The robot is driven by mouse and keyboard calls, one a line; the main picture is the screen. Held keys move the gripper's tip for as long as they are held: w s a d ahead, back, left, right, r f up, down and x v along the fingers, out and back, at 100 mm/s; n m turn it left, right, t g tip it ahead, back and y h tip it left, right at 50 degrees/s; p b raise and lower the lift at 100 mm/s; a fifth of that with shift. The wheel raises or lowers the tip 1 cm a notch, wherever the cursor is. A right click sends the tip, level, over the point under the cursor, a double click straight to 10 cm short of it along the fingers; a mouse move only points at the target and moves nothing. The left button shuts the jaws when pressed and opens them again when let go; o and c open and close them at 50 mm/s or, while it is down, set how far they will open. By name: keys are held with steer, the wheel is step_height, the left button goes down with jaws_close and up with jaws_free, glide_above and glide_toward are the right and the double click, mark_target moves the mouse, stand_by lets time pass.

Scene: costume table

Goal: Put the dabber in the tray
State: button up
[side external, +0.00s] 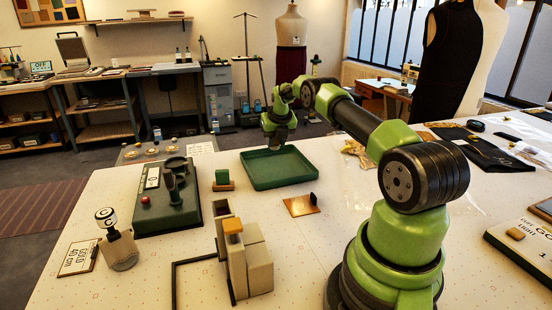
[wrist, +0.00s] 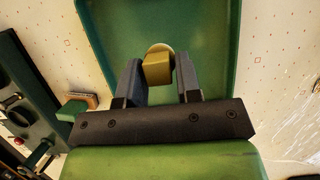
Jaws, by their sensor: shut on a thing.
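The green tray (side external: 262,184) lies flat on the table, and its floor and walls also fill the upper middle of the wrist view (wrist: 205,22). My gripper (side external: 278,146) is over the tray. In the wrist view my gripper (wrist: 160,72) is shut on the dabber (wrist: 157,69), which shows a gold block-shaped handle with a pale rounded part beyond it. The dabber is over the tray's floor; I cannot tell whether it touches it. In the side view I cannot make the dabber out beneath my gripper.
A green board with dark cups (side external: 168,205) stands left of the tray. A small green block (side external: 222,182) and a copper plate with a black knob (side external: 302,205) lie near it. A yellow-topped block stand (side external: 240,260) and a stamp (side external: 118,245) are nearer the front.

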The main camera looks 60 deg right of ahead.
steer(key=shift+f, duration=2.9)
steer(key=shift+f, duration=0.1)
steer(key=o, duration=1)
